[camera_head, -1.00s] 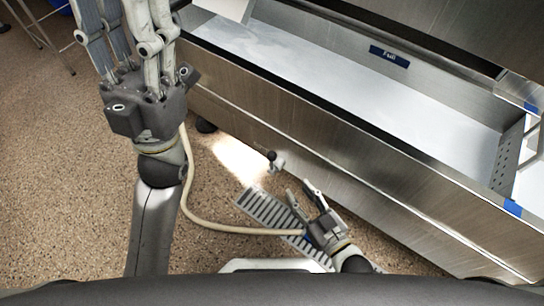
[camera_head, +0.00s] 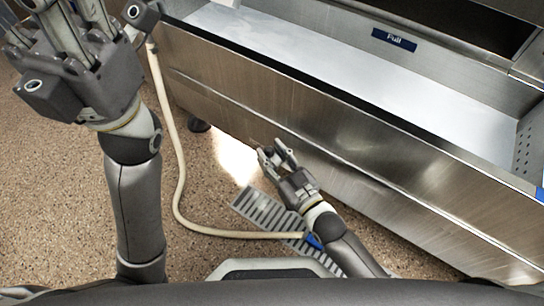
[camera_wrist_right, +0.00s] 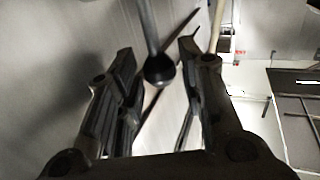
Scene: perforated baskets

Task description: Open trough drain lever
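The trough (camera_head: 330,115) is a long stainless steel basin on the right in the head view. The drain lever shows in the right wrist view as a grey rod with a black ball knob (camera_wrist_right: 160,70). The knob is between the two spread fingers of my right gripper (camera_wrist_right: 158,85), with a gap on both sides. In the head view my right gripper (camera_head: 276,155) is by the trough's lower front and covers the lever. My left gripper (camera_head: 75,30) is raised at the upper left, away from the trough; its fingers stand apart, tips cut off by the frame.
A slotted floor grate (camera_head: 262,209) lies below my right arm. A beige hose (camera_head: 176,170) runs down from the trough's left end and along the floor to the grate. A blue "Pull" label (camera_head: 394,39) is on the trough's back. The speckled floor at left is clear.

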